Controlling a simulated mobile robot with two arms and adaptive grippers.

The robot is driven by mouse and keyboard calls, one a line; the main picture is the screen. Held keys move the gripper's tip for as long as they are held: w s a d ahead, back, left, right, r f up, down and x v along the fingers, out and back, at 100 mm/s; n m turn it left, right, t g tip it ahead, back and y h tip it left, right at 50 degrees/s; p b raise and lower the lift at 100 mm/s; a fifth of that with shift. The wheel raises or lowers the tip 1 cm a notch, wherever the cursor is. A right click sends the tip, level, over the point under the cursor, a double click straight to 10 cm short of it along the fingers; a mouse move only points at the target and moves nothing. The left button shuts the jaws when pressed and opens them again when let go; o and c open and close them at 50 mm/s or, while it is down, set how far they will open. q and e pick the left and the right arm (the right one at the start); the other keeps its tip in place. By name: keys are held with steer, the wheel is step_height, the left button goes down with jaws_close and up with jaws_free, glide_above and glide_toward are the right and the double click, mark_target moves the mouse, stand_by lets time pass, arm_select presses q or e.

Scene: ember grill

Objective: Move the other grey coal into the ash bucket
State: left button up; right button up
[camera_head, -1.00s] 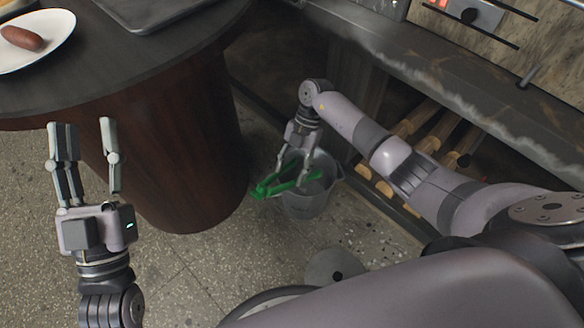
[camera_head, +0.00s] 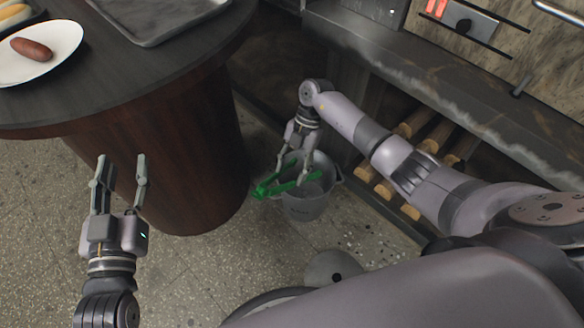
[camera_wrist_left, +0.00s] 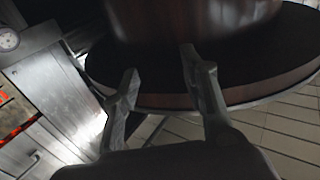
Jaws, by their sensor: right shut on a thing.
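My right gripper (camera_head: 302,180) is shut on green tongs (camera_head: 268,188), which it holds at the mouth of the grey ash bucket (camera_head: 306,208). The bucket stands on the floor between the round counter and the grill base. I cannot make out a grey coal in the tongs, and most of the bucket's inside is hidden. My left gripper (camera_head: 122,160) is open and empty, in front of the counter's dark wooden base. Its two fingers (camera_wrist_left: 158,65) also show apart in the left wrist view.
The round dark counter (camera_head: 60,102) carries a white plate (camera_head: 62,62) with a sausage and a metal tray (camera_head: 150,28). Logs (camera_head: 437,138) lie in the recess under the grill ledge (camera_head: 440,100). Orange glow (camera_wrist_left: 14,118) shows at left in the left wrist view. Floor below the counter is open.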

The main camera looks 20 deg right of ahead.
steer(key=shift+r+p, duration=0.8)
steer(key=shift+r, duration=0.1)
steer(key=shift+o, duration=0.7)
arm_select(q)
step_height(320, 180, down, 8)
steer(key=s+a+g+y, duration=0.1)
steer(key=s+g, duration=0.1)
steer(key=g, duration=0.2)
steer(key=shift+a+r+g+y, duration=0.2)
steer(key=shift+a+g+y, duration=0.1)
arm_select(e)
jaws_close()
arm_select(q)
steer(key=s+a+f+g+y+p, duration=0.1)
steer(key=s+a+f+g+p, duration=0.1)
steer(key=s+f+g, duration=0.2)
steer(key=s+a+f+g+y+p, duration=0.1)
steer(key=s+f+g, duration=0.4)
steer(key=s, duration=0.6)
steer(key=shift+a+n+g+y+p, duration=0.35)
steer(key=shift+a+p, duration=0.25)
steer(key=shift+a, duration=0.6)
arm_select(e)
step_height(320, 180, up, 4)
